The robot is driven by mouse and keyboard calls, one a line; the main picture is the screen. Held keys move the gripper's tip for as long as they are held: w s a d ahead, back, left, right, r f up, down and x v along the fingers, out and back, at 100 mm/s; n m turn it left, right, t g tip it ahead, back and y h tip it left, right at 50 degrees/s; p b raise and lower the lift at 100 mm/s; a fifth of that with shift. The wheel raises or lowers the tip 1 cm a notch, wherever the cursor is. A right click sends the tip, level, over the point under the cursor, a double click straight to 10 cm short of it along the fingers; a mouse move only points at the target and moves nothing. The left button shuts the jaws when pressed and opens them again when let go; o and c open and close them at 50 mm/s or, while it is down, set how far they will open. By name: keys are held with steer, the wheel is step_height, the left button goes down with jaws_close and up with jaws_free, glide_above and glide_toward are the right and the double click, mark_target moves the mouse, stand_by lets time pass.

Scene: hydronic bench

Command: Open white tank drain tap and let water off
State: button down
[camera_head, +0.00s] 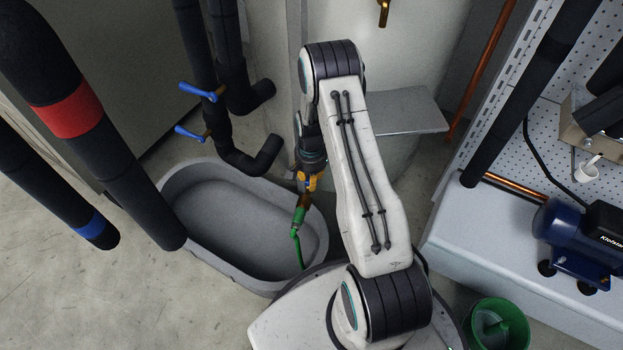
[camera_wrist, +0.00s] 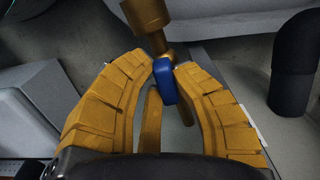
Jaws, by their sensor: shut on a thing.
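The brass drain tap (camera_wrist: 147,14) shows at the top of the wrist view, with a blue handle (camera_wrist: 166,80) below it. My gripper (camera_wrist: 165,72) has its orange fingertips shut on the blue handle, one on each side. In the head view my gripper (camera_head: 312,178) is low beside the pale tank (camera_head: 385,158), and the tap is mostly hidden behind it. A green hose fitting (camera_head: 299,215) hangs just below the gripper, and its hose runs down by the tub. I cannot make out any flowing water.
A grey oval tub (camera_head: 225,212) stands on the floor at left; its visible inside is bare. Two blue-handled valves (camera_head: 198,92) sit on black pipes above it. A green bucket (camera_head: 497,325) stands at lower right, near a bench with a blue pump (camera_head: 575,240).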

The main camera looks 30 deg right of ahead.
steer(key=shift+f+m, duration=0.1)
steer(key=shift+m, duration=0.6)
steer(key=c, duration=1)
jaws_free()
step_height(320, 180, up, 12)
steer(key=shift+r, duration=0.1)
